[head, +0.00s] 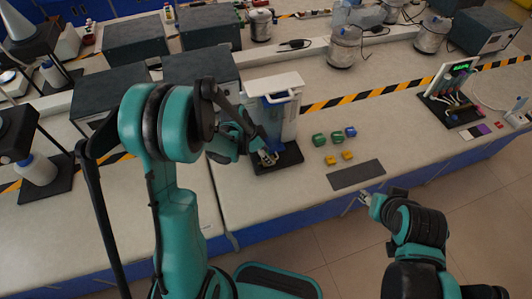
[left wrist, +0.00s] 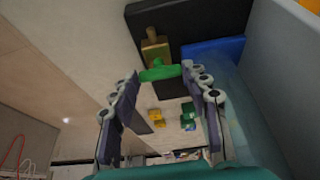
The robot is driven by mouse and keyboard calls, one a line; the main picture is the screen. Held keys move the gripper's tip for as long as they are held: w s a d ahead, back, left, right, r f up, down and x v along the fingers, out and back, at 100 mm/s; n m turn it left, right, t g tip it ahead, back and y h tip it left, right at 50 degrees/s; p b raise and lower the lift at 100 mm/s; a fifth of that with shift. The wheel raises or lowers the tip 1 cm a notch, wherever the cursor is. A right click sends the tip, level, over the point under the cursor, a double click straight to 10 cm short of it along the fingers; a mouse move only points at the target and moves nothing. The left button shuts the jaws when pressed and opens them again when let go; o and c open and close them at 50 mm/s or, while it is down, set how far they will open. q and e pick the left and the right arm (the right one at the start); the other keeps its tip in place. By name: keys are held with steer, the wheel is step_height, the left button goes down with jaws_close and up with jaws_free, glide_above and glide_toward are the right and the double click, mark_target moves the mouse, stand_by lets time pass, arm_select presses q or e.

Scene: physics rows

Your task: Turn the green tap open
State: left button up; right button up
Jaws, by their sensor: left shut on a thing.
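The green tap (left wrist: 160,73) shows in the left wrist view as a green handle on a brass body (left wrist: 155,50). The handle lies crosswise between the fingertips of my left gripper (left wrist: 165,76), which is shut on it. In the head view my left gripper (head: 268,157) is at the front foot of a white and blue dispenser (head: 283,110) on a black base (head: 288,158). The tap itself is hard to make out there behind my gripper. My right gripper (head: 367,198) hangs near the table's front edge, away from the tap; its fingers are too small to judge.
Several green blocks (head: 319,139) and yellow blocks (head: 331,160) lie right of the dispenser. A dark mat (head: 356,175) lies near the front edge. Grey boxes (head: 200,68) stand behind my left arm.

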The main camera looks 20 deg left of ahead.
arm_select(q)
steer(key=shift+n, duration=0.4)
steer(key=n, duration=0.1)
steer(key=n+t+b, duration=0.1)
steer(key=shift+s+d+f+n+y+b, duration=0.1)
steer(key=shift+s+d+n+y+b, duration=0.05)
steer(key=shift+n+y+b, duration=0.2)
steer(key=n+y, duration=0.1)
steer(key=n, duration=0.1)
steer(key=n+t+b, duration=0.1)
steer(key=n, duration=0.1)
steer(key=shift+s+d+n+y, duration=0.1)
steer(key=shift+d+n+y, duration=0.15)
steer(key=shift+y, duration=0.1)
steer(key=n+y, duration=0.1)
steer(key=n, duration=0.1)
steer(key=n+y+b, duration=0.1)
steer(key=n, duration=0.2)
steer(key=shift+d, duration=0.15)
steer(key=shift+d+n+g+y+b, duration=0.1)
steer(key=shift+n+g+y+b, duration=0.2)
steer(key=shift+n, duration=0.95)
steer(key=shift+d+n+g+y+b, duration=0.1)
steer(key=shift+n+y+b, duration=0.3)
steer(key=shift+n, duration=0.85)
steer(key=o, duration=1.2)
steer(key=shift+c, duration=0.2)
